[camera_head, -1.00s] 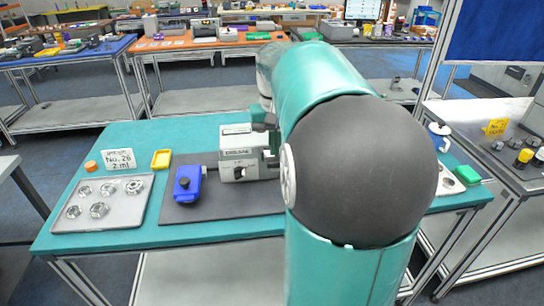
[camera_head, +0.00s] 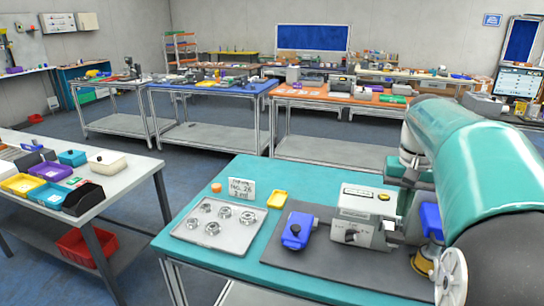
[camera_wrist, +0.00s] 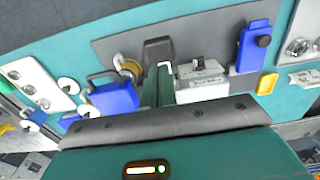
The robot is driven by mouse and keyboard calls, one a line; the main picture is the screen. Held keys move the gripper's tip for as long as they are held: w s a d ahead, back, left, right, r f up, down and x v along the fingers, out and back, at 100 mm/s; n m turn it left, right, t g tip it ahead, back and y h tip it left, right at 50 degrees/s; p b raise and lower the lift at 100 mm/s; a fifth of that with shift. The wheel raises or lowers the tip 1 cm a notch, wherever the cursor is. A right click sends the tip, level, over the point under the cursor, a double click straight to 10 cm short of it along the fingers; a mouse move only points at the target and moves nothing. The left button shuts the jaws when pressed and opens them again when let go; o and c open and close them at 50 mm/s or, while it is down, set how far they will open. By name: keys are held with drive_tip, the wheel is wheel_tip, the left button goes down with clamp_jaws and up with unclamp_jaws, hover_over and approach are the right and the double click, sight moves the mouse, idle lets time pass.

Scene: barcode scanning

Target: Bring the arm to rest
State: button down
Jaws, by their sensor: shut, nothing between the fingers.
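My teal arm fills the right side of the head view. My gripper (camera_wrist: 157,50) shows in the wrist view as dark fingertips over the grey mat (camera_wrist: 100,45), shut and empty. It is beside a light grey boxy machine (camera_head: 362,215), which also shows in the wrist view (camera_wrist: 203,80). I cannot tell whether they touch. The machine stands on the mat next to a small blue device (camera_head: 297,230). Another blue item (camera_head: 431,219), with a brass-coloured part by it, is right of the machine, partly hidden by my arm in the head view.
The teal table (camera_head: 200,257) also carries a tray of metal nuts (camera_head: 236,237), a yellow dish (camera_head: 277,199), an orange cap (camera_head: 216,187) and a label card (camera_head: 241,187). A pale table (camera_head: 130,172) with coloured bins stands left. Open floor lies between the tables.

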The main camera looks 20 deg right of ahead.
drive_tip(key=s+a+f+n+t, duration=0.2)
drive_tip(key=s+a, duration=0.1)
drive_tip(key=a, duration=0.6)
drive_tip(key=s+a+f+n+t, duration=0.1)
drive_tip(key=s+a, duration=0.3)
drive_tip(key=a, duration=0.5)
drive_tip(key=s+a+f+n+t, duration=0.2)
drive_tip(key=s+a+f+n, duration=0.1)
drive_tip(key=a, duration=0.6)
drive_tip(key=shift+s+f+n+t, duration=0.3)
drive_tip(key=shift+s+f+n, duration=0.1)
drive_tip(key=shift+f, duration=0.15)
